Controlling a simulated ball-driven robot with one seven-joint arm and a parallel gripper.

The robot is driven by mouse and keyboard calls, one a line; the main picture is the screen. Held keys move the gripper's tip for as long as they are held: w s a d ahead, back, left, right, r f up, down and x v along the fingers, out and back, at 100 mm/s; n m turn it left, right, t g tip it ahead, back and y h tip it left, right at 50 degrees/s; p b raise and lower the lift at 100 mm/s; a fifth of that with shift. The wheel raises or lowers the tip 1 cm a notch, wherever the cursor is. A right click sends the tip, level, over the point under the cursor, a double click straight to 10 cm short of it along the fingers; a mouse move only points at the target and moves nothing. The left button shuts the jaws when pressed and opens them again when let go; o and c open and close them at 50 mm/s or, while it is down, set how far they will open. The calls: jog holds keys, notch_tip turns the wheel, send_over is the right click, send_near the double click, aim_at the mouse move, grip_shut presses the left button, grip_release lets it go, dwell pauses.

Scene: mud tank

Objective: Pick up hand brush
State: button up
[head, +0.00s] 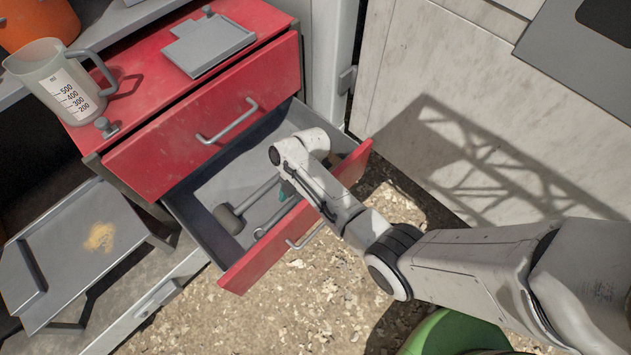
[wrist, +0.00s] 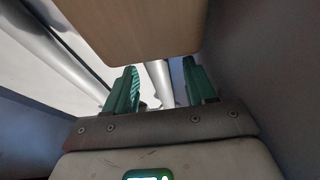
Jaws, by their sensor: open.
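In the head view my arm hides most of that part of the drawer.
The red-fronted drawer (head: 250,262) is pulled out, its walls close around my gripper. In it lie a mallet (head: 229,219) and a metal tool (head: 262,230). A measuring jug (head: 52,85) and a grey tray (head: 210,47) stand on the red cabinet.

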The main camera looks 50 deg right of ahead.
jog(key=shift+a+f, duration=0.15)
jog(key=shift+f, duration=0.2)
jog(key=shift+c, duration=0.2)
grip_shut()
